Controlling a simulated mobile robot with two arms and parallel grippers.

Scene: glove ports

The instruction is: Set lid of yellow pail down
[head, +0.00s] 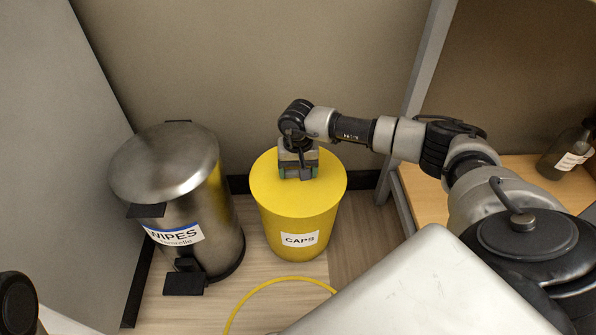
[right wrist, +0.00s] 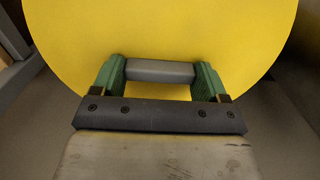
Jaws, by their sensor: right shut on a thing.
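The yellow pail (head: 290,232) stands on the floor, with a white label reading CAPS on its front. Its round yellow lid (head: 328,180) is at the pail's top and looks level; I see no clear gap between them. My right gripper (head: 298,174) reaches down over the lid from above. In the right wrist view, the green fingers of my right gripper (right wrist: 160,78) are shut on the grey handle (right wrist: 160,70) of the lid, whose yellow face (right wrist: 160,28) fills the upper part. My left gripper is not in view.
A steel pedal bin (head: 180,195) labelled WIPES stands close left of the pail. A yellow hoop or hose (head: 275,283) lies on the floor in front. A wooden shelf (head: 427,195) with a dark bottle (head: 566,150) is at right. The wall is close behind the pail.

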